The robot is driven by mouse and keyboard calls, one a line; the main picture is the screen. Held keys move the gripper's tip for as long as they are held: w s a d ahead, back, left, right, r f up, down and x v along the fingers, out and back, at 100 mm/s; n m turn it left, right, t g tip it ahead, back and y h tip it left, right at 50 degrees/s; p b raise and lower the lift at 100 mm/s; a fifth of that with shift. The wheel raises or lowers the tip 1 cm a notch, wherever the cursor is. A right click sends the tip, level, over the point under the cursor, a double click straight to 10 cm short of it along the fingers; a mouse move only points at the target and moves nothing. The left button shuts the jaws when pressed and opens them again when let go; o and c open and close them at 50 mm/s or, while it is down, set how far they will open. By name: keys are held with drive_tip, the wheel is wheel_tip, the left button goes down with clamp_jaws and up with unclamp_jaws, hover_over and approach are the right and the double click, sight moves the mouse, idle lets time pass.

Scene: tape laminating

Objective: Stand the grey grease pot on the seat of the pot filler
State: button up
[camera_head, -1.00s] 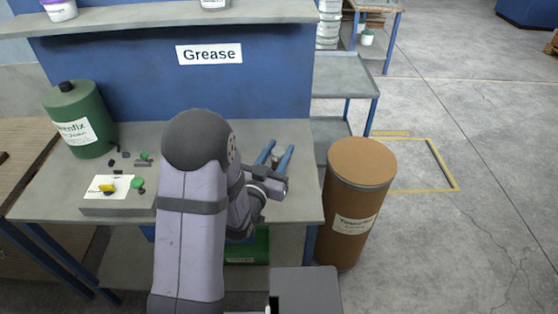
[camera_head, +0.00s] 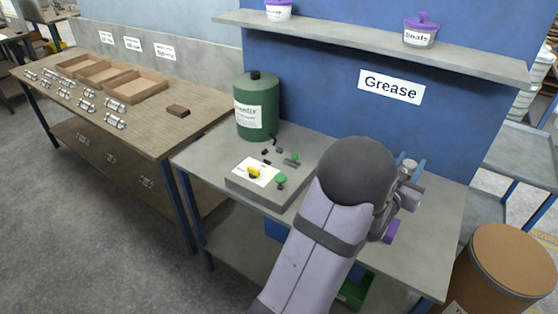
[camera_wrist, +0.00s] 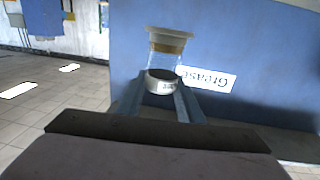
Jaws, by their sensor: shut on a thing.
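My gripper (camera_wrist: 163,91) is shut on a small pale grey pot (camera_wrist: 160,84) with a printed label, which shows between the two blue fingers in the wrist view. That view is upside down. A clear cylinder with a tan band and a wide grey end (camera_wrist: 168,45) lines up with the pot there. It looks like part of the pot filler; whether it touches the pot I cannot tell. In the head view my gripper (camera_head: 411,166) is over the right part of the bench, with a pale piece between its fingers. My arm hides most of the filler and its seat.
The grey bench (camera_head: 215,160) carries a green canister (camera_head: 256,108) and a low block (camera_head: 262,187) with small parts. A shelf (camera_head: 350,42) above holds pots. A brown drum (camera_head: 502,270) stands at right. A purple piece (camera_head: 391,231) shows beside my arm.

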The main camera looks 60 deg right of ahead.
drive_tip(key=w+d+r+n+t+y+b, duration=0.1)
drive_tip(key=w+d+r+n+t, duration=0.1)
drive_tip(key=w+d+n+t, duration=0.3)
drive_tip(key=w+d+r+t+b, duration=0.1)
drive_tip(key=w+r+t, duration=0.15)
drive_tip(key=w, duration=0.45)
drive_tip(key=n+t+y+b, duration=0.6)
drive_tip(key=n+t+y, duration=0.7)
drive_tip(key=y, duration=0.4)
hover_over(273, 157)
wheel_tip(273, 157, down, 3)
drive_tip(key=n, duration=0.1)
drive_tip(key=shift+g, duration=0.45)
drive_tip(key=shift+s+f+p, duration=0.1)
drive_tip(key=shift+f+p, duration=0.35)
drive_tip(key=shift+f, duration=4.55)
